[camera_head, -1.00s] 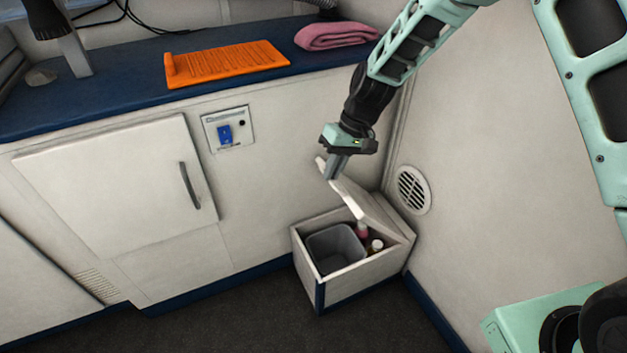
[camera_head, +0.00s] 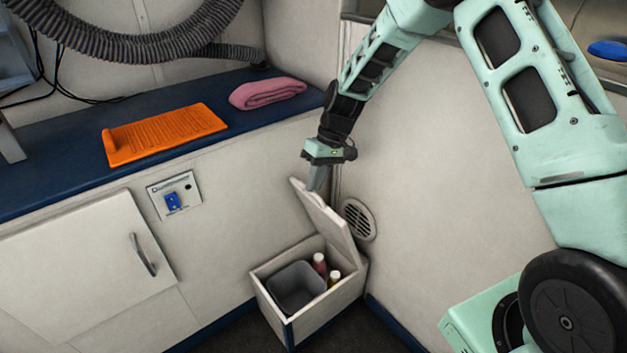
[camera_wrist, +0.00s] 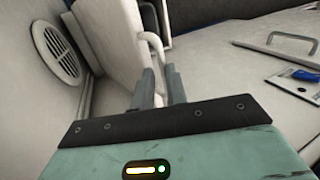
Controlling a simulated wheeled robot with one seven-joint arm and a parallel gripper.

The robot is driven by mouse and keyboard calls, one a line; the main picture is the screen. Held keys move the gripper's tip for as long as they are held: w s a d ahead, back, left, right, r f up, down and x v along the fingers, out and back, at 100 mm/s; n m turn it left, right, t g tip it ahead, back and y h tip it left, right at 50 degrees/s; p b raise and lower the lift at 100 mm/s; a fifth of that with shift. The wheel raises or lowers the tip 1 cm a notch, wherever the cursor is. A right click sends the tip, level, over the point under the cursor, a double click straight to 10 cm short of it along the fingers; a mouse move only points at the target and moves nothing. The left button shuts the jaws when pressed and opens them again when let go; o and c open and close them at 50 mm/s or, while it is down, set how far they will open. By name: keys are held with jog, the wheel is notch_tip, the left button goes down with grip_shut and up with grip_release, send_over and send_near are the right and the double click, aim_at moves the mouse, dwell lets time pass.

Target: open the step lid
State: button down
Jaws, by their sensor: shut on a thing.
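The white step lid (camera_head: 324,218) stands tilted steeply up from the back right edge of the step box (camera_head: 317,319). The box is open at the top. Inside are a grey bin (camera_head: 296,287) and two bottles, one with a red body (camera_head: 319,264) and one yellowish (camera_head: 334,278). My gripper (camera_head: 316,182) is at the lid's raised upper edge and is shut on it. In the wrist view the fingers (camera_wrist: 160,85) close around the light handle loop (camera_wrist: 150,50) at the lid's edge; the exact contact is partly hidden.
A round wall vent (camera_head: 358,219) is just right of the lid. The blue counter (camera_head: 60,180) holds an orange mat (camera_head: 165,134) and a folded pink towel (camera_head: 267,93). A cupboard door with a handle (camera_head: 143,254) is at left. Dark floor shows in front of the box.

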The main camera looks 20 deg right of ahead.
jog(key=shift+d+f, duration=0.9)
jog(key=c, duration=1.4)
grip_release()
jog(key=shift+w+f, duration=0.1)
jog(key=shift+c, duration=0.6)
jog(key=a+p+v, duration=0.1)
jog(key=p+v, duration=0.1)
jog(key=v, duration=0.6)
jog(key=shift+r, duration=0.3)
jog(key=shift+a, duration=0.1)
